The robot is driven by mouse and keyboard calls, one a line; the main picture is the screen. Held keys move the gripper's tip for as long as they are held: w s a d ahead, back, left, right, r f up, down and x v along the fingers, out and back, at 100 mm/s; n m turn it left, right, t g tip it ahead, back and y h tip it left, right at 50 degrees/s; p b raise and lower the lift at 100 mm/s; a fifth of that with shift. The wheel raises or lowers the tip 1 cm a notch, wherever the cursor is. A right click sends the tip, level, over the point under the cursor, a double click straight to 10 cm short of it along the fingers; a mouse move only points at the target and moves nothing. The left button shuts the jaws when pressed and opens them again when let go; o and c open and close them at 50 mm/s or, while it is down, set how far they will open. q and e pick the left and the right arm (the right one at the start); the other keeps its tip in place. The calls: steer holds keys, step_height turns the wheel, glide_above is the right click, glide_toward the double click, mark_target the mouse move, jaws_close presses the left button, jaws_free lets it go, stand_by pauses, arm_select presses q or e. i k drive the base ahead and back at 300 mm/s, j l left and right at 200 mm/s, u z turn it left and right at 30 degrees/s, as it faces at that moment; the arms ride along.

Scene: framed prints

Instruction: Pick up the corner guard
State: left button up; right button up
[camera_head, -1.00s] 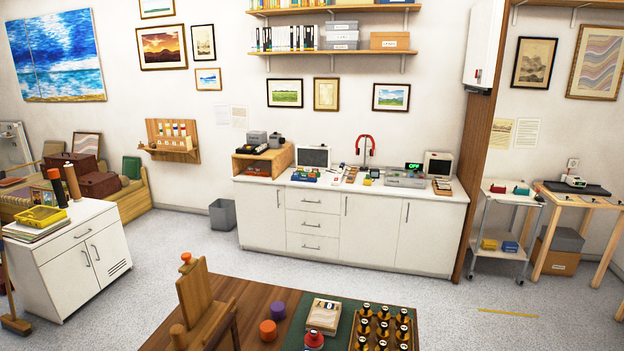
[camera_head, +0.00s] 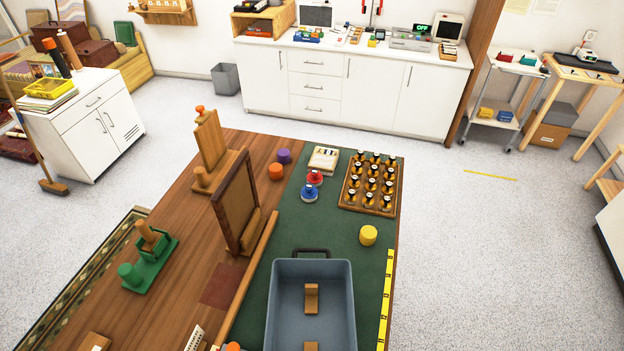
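Two small tan, angled pieces that look like corner guards lie in a blue-grey tray (camera_head: 345,305) on the near part of the table. One corner guard (camera_head: 311,298) is in the middle of the tray. Another corner guard (camera_head: 311,346) is cut off by the bottom edge of the picture. A tan block (camera_head: 96,342) at the lower left of the table is also partly cut off, and I cannot tell what it is. Neither of my grippers is in view.
A wooden rack of bottles (camera_head: 370,184), a yellow cylinder (camera_head: 368,235) and a yellow measuring strip (camera_head: 386,300) lie right of and beyond the tray. A framed panel (camera_head: 236,202) stands upright to the left. A long wooden strip (camera_head: 250,275) runs beside the tray.

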mark_target(311, 290)
steer(key=i+l+u, duration=0.2)
steer(key=u, duration=0.2)
steer(key=i+l+u, duration=0.15)
steer(key=l+u, duration=0.15)
steer(key=u, duration=0.15)
steer(key=i+l+u, duration=0.1)
steer(key=l+u, duration=0.6)
steer(key=u, duration=0.15)
steer(key=l+u, duration=0.8)
